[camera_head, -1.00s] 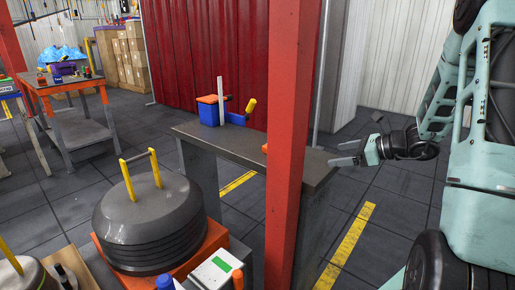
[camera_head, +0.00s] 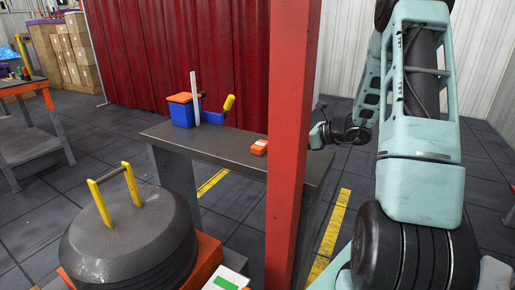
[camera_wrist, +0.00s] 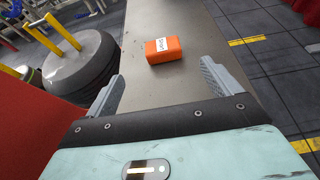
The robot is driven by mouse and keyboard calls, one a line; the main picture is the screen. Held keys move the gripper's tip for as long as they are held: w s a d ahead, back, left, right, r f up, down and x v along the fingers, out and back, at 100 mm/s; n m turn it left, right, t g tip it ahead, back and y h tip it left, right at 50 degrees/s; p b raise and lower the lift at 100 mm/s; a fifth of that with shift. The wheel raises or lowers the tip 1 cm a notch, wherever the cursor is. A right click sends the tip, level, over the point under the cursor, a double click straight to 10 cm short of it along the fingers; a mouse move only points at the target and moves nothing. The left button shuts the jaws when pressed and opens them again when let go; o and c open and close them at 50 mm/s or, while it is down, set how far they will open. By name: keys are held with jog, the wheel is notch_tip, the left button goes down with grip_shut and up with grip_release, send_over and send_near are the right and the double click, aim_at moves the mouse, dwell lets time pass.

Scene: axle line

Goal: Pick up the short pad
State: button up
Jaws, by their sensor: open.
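A small orange block with a white label, which I take to be the short pad (camera_head: 259,147), lies on the grey workbench (camera_head: 224,147), just left of the red post. In the wrist view the orange pad (camera_wrist: 165,50) lies on the bench top, ahead of the fingertips and roughly centred between them. The label's print is too small to read surely. My gripper (camera_wrist: 163,72) is open and empty, its two grey fingers wide apart. In the head view the red post hides the fingers.
The red post (camera_head: 292,130) stands in front of the bench. A dark round stack (camera_head: 130,235) with yellow handles stands front left.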

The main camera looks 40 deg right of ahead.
aim_at(262, 144)
jog(key=x, duration=0.7)
jog(key=shift+w, duration=0.2)
jog(key=shift+d+x, duration=0.2)
jog(key=shift+x, duration=2.65)
jog(key=shift+f, duration=0.15)
jog(key=c, duration=1.1)
